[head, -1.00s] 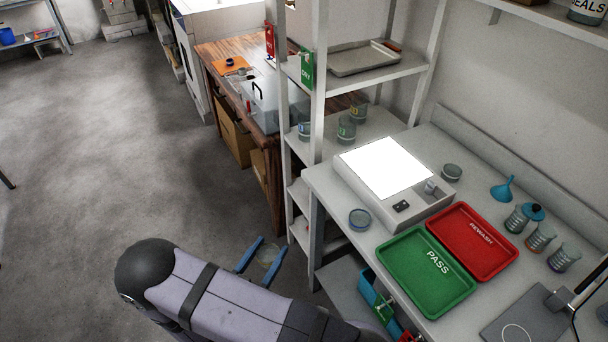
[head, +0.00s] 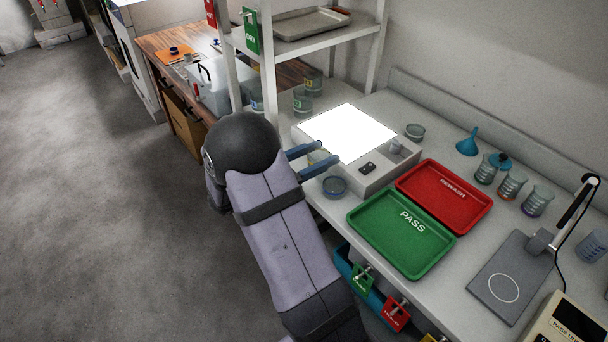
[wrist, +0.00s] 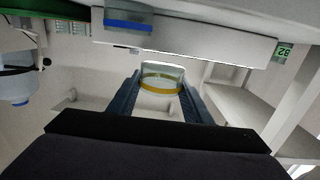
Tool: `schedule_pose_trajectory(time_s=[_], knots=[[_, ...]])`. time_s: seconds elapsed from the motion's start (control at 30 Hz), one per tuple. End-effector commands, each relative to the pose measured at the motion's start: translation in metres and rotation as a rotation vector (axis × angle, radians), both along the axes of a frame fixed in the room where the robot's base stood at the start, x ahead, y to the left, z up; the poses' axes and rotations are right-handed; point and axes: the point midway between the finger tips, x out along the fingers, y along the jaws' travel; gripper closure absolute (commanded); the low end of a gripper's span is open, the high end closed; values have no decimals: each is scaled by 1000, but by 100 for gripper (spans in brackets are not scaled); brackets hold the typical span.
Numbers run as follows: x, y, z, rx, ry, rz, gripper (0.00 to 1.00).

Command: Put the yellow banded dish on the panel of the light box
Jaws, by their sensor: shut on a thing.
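The yellow banded dish (wrist: 161,84) is a clear round glass dish with a yellow band, held between the two fingers of my gripper (wrist: 159,91) in the wrist view. In the head view my gripper (head: 326,154) is shut on the dish (head: 317,157), near the front left side of the light box. The light box (head: 372,182) stands on the bench, and its bright white panel (head: 348,130) is bare. The dish is beside the box, not over the panel. My fingers partly hide the dish in the head view.
A blue banded dish (head: 335,188) sits on the bench in front of the light box and also shows in the wrist view (wrist: 129,19). A green PASS tray (head: 402,234) and a red REWASH tray (head: 446,196) lie to the right. A shelf upright (head: 268,90) stands behind left.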

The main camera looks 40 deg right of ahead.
Motion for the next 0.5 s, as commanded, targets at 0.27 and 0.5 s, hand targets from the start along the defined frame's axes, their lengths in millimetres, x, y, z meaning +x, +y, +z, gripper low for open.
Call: schedule_pose_trajectory(time_s=[0.27, 0.5], knots=[[49, -4, 37, 0, 1, 168, 77], [62, -1, 34, 1, 1, 231, 77]])
